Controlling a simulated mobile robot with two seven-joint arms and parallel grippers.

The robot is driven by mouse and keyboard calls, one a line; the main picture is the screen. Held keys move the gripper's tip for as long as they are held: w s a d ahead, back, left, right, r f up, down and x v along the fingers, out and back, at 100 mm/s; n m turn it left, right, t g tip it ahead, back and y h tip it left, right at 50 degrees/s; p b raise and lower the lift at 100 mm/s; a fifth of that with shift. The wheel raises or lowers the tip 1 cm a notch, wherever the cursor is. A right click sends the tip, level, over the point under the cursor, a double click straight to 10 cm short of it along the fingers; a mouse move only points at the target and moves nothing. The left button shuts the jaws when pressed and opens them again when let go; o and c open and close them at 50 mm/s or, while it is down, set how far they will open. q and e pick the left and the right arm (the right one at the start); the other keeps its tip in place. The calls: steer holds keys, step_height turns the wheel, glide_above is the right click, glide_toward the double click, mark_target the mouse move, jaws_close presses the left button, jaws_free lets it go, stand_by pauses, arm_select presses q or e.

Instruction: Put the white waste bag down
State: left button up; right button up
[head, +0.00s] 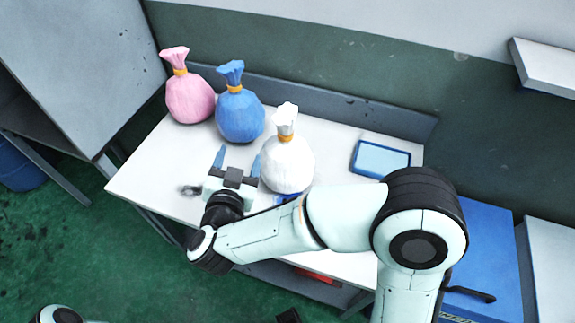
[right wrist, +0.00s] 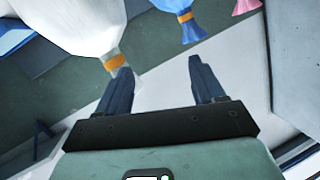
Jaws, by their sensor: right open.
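The white waste bag (head: 287,163), with an orange tie and a gathered top, stands upright on the white table (head: 330,135). My right gripper (head: 237,160) is open and empty just left of the bag, with its blue fingers pointing towards the back of the table. In the right wrist view, the bag (right wrist: 75,25) is at the upper left. Its orange tie shows by the tip of the left finger, and I cannot tell whether they touch. The gap between the fingers (right wrist: 160,76) is empty. The bag's lower front is partly hidden by my right arm. My left gripper is out of view.
A blue bag (head: 240,117) and a pink bag (head: 190,98) stand at the table's back left. A light-blue flat box (head: 381,158) lies at the right. A low grey rail (head: 390,118) runs along the back. Table is clear between the white bag and that box.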

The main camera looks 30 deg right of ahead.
mark_target(283, 137)
steer(key=s+d+f+g+h, duration=0.1)
steer(key=s+d+g+h, duration=0.2)
steer(key=s+d, duration=0.15)
steer(key=x, duration=0.6)
steer(key=shift+w, duration=0.3)
steer(key=shift+r+x, duration=0.15)
steer(key=shift+x, duration=1.4)
steer(key=shift+r+x, duration=0.2)
steer(key=shift+x, duration=1.35)
steer(key=shift+w, duration=0.15)
steer(key=shift+c, duration=0.3)
jaws_close()
